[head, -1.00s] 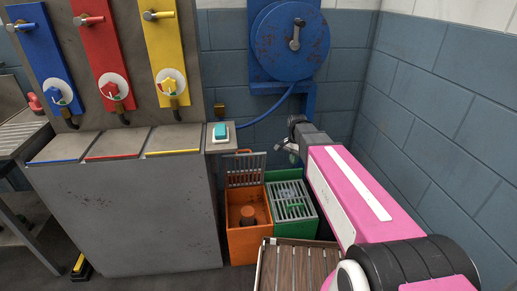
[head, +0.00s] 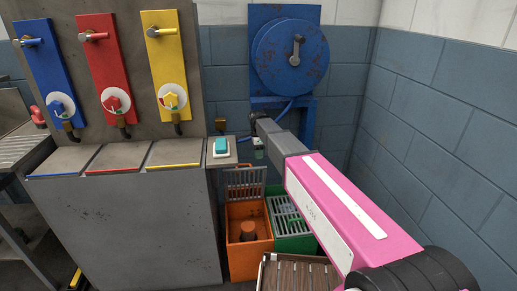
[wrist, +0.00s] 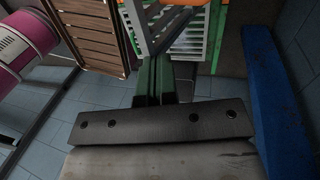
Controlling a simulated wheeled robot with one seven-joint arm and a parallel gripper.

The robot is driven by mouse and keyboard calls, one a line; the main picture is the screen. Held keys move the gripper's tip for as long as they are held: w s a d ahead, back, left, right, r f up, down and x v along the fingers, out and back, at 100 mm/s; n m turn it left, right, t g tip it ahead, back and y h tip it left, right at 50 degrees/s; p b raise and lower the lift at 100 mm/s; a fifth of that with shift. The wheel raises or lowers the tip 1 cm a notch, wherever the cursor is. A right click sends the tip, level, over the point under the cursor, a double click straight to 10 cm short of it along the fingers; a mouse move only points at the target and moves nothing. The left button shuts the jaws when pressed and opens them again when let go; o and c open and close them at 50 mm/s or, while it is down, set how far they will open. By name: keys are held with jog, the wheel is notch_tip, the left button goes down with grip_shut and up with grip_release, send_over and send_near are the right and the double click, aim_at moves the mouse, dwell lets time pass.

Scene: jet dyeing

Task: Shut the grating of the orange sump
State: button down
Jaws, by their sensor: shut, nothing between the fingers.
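The orange sump (head: 238,262) is an open box on the floor, with a round orange-brown piece (head: 247,231) inside. Its grey slatted grating (head: 243,184) stands raised, nearly upright, at the box's back edge. In the wrist view a raised slatted panel (wrist: 138,28), probably this grating, shows just beyond the fingers. My gripper (head: 259,153) is above the grating and slightly to its right in the head view, apart from it there. Its dark green fingers (wrist: 162,80) are shut and empty in the wrist view; contact with the panel cannot be told.
A green sump (head: 305,243) with its grating lying flat stands right of the orange one. A wooden slatted platform (head: 290,275) is in front. A teal button on a grey ledge (head: 222,146) is left of my gripper. A blue reel (head: 290,50) hangs behind.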

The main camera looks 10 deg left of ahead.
jog(key=shift+x, duration=1.8)
